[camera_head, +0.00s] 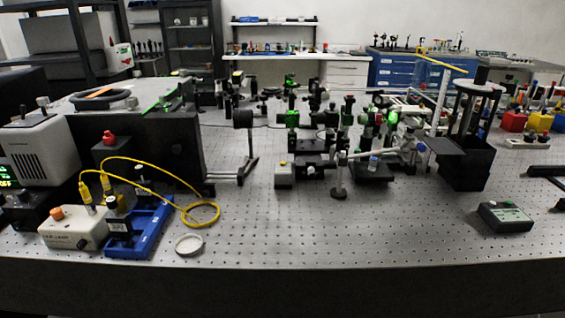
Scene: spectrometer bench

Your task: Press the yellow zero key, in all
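Neither of my grippers can be made out in the head view, and nothing touches the box.
Optical mounts and posts (339,180) stand right beside and behind the box. A white box with an orange knob (57,213), a blue tray (160,222) and yellow cable (203,221) lie left. A black box (505,217) is right. The bench front is mostly clear.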

